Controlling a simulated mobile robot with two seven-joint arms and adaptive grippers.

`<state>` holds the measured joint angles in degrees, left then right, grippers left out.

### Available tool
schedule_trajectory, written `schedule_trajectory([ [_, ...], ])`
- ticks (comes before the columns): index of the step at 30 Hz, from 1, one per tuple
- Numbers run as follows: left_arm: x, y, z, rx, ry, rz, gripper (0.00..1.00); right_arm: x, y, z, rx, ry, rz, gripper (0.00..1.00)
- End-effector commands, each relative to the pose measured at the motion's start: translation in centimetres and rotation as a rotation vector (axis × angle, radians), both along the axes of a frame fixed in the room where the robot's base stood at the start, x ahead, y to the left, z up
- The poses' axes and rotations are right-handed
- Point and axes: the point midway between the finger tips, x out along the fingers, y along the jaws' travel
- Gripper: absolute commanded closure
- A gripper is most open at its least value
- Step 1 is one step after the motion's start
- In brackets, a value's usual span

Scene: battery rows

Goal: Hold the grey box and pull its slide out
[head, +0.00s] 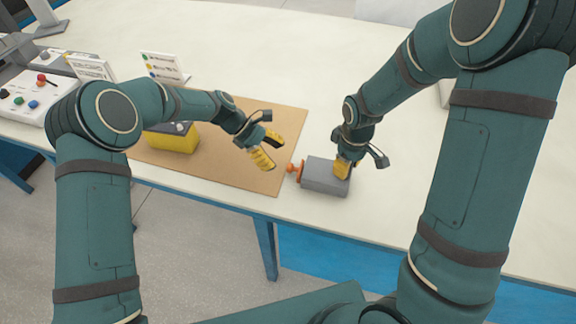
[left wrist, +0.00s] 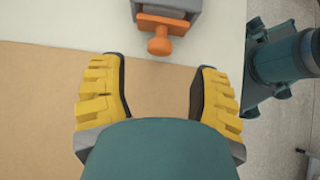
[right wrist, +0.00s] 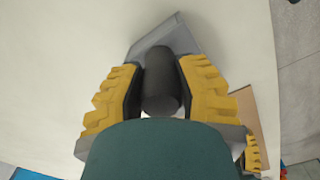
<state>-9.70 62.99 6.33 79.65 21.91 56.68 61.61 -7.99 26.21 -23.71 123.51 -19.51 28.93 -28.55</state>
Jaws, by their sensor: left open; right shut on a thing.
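The grey box (head: 322,183) lies on the white table just right of the brown mat. Its slide has an orange front and knob (head: 296,170) facing left towards my left gripper; the orange knob (left wrist: 160,42) also shows in the left wrist view. My right gripper (head: 343,168) is shut on a dark round handle (right wrist: 160,85) on top of the box; the grey box (right wrist: 165,40) shows behind it in the right wrist view. My left gripper (head: 268,150) is open and empty over the mat's right edge, apart from the knob, which lies ahead between its fingers.
A yellow block-like thing (head: 172,138) with a grey top sits on the brown mat (head: 225,178). Small cards (head: 163,67) and a panel with coloured buttons (head: 32,95) stand at the left. The table's front edge is close to the box.

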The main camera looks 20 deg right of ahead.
Motion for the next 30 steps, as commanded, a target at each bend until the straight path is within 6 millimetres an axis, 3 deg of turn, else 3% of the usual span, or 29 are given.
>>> schedule_trajectory([
  [9, -1.9, -3.0, -3.6, 0.000, 0.002, -0.001, 0.38, -0.1, -0.1, -0.1, -0.001, 0.003, -0.001, 1.00],
  [23, -2.2, -3.7, -4.3, 0.000, -0.001, 0.001, 0.38, -0.1, -0.1, -0.1, -0.001, 0.002, -0.001, 1.00],
  [28, -2.2, -3.7, -4.3, 0.000, -0.001, 0.001, 0.92, -0.1, -0.1, -0.1, -0.001, 0.002, -0.001, 1.00],
  [29, -2.2, -3.7, -4.3, 0.000, -0.001, 0.001, 1.00, -0.1, -0.1, -0.1, -0.001, 0.002, -0.001, 1.00],
  [30, -2.2, -3.7, -4.3, 0.000, -0.001, 0.001, 1.00, -0.1, -0.1, -0.1, -0.001, 0.002, -0.001, 1.00],
])
